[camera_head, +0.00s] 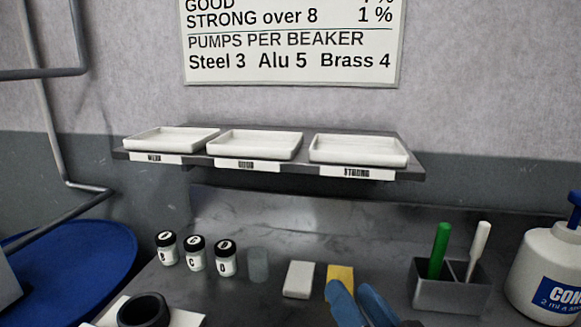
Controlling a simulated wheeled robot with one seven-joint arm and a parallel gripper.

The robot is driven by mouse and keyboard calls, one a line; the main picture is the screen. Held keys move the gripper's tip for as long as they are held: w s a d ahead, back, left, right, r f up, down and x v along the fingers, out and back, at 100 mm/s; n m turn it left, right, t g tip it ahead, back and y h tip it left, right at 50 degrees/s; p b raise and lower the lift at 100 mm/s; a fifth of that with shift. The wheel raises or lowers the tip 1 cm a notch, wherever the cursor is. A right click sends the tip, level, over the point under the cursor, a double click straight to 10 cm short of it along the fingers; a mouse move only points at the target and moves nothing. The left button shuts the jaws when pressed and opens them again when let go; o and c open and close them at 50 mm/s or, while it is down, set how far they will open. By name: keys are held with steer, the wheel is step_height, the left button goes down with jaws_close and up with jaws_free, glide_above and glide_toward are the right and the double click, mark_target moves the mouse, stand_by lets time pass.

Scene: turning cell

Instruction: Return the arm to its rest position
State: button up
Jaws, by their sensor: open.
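My gripper (352,289) shows at the bottom edge of the head view as two blue fingers, set apart with nothing seen between them. The fingertips are at the near edge of a yellow block (341,272) on the grey bench (250,306) and overlap it in the picture. I cannot tell whether they touch it. The rest of my arm is mostly below the frame.
A grey pen holder (440,294) and white pump bottle (545,262) stand right. Above, a shelf (412,160) carries three trays labelled WEAK, GOOD, STRONG.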

steer(key=s+d+f+m+h, duration=0.1)
steer(key=s+d+f+h, duration=0.1)
steer(key=s+f, duration=0.2)
steer(key=s+d+f+g+h+b, duration=0.1)
steer(key=s+d+f+h, duration=0.1)
steer(key=s+f, duration=0.2)
steer(key=s+d+f+m+h, duration=0.1)
steer(key=s+d+f+h, duration=0.1)
steer(key=s+f, duration=0.3)
steer(key=shift+s+m+g+b, duration=0.3)
steer(key=shift+s+b, duration=0.1)
steer(key=shift+s, duration=1.65)
steer(key=s+d+n, duration=0.2)
steer(key=s+d, duration=0.1)
steer(key=s, duration=0.5)
steer(key=s+d+f+n+g+b, duration=0.1)
steer(key=s+d, duration=0.3)
steer(key=s, duration=0.5)
steer(key=shift+f+n+g+h+b, duration=0.15)
steer(key=shift+n+g+h+b, duration=0.15)
steer(key=shift+n, duration=0.4)
